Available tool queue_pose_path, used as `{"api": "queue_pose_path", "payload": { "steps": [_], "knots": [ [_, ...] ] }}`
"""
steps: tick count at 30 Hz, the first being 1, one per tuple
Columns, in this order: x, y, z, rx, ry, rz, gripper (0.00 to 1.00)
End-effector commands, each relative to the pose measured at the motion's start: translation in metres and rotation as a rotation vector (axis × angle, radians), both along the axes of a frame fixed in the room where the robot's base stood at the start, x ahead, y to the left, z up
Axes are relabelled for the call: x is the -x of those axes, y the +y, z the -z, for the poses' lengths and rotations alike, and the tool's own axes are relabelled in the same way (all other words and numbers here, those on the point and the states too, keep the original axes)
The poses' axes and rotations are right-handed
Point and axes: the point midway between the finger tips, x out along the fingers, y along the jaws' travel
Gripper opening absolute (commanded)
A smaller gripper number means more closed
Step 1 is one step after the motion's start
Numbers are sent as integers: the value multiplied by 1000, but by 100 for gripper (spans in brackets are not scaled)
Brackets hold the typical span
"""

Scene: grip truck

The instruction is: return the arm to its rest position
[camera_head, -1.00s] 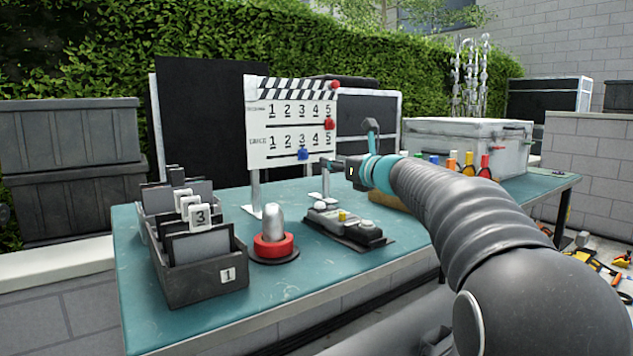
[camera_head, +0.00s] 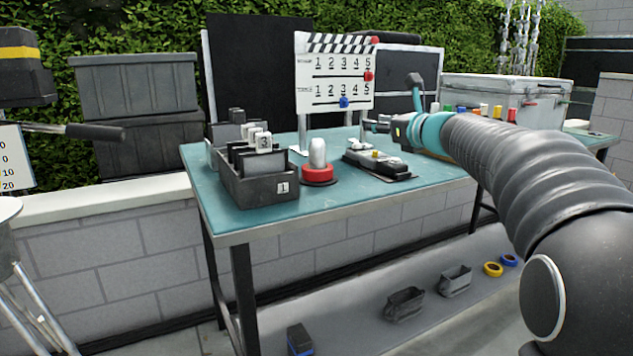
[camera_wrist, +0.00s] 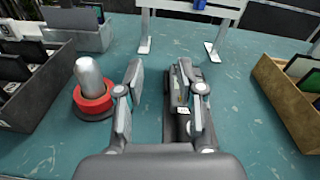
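My arm reaches in from the right of the head view and ends in my gripper (camera_head: 378,124) over the teal table (camera_head: 330,208). In the wrist view my gripper (camera_wrist: 160,100) has its two fingers spread apart with nothing held between them. A dark device with buttons (camera_head: 377,165) sits on the table below the gripper; in the wrist view it (camera_wrist: 178,125) lies beneath the right finger. The fingers appear to be above it, though the exact height is hard to tell.
A red-based silver knob (camera_head: 318,170) stands beside a grey card box (camera_head: 262,190). The clapper-style board (camera_head: 335,82) stands behind them. A wooden tray (camera_wrist: 290,105) is on the right. Small bins (camera_head: 405,303) lie below the table.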

Motion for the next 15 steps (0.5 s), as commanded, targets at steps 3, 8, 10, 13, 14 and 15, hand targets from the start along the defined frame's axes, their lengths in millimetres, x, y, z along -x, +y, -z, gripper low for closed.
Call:
{"api": "queue_pose_path", "payload": {
  "steps": [3,8,10,13,14,15],
  "knots": [
    [18,12,5,108,-15,-28,38],
    [48,25,21,296,-37,-77,38],
    [64,31,30,395,-49,-106,38],
    [93,40,46,563,-72,-164,38],
    [103,43,53,622,-81,-185,38],
    [119,46,62,711,-94,-218,38]
  ]
}}
